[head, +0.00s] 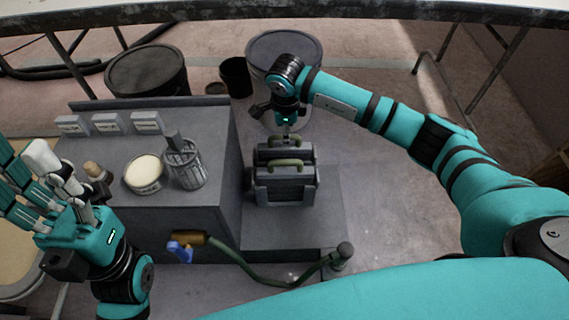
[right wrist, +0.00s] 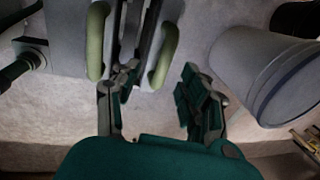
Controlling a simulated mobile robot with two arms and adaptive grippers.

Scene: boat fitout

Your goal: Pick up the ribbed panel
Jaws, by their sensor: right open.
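Dark ribbed panels (head: 284,187) stand upright in a grey rack on a low grey platform in the head view, with curved green handles (head: 285,163) on top. The two handles also show in the right wrist view, one at the left (right wrist: 97,40) and one nearer the middle (right wrist: 163,55). My right gripper (right wrist: 158,92) is open and empty, just above the rack. The nearer handle's end lies between its fingers in the picture; I cannot tell their depth. My left gripper (head: 45,185) is over the left bench, its jaw state unclear.
The grey bench (head: 215,125) left of the rack holds small grey boxes (head: 108,123), a cream-topped tin (head: 143,174) and a metal canister (head: 186,165). A green hose (head: 270,277) with a blue-handled valve (head: 180,251) runs in front. Large buckets (head: 284,52) stand behind. Floor at right is clear.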

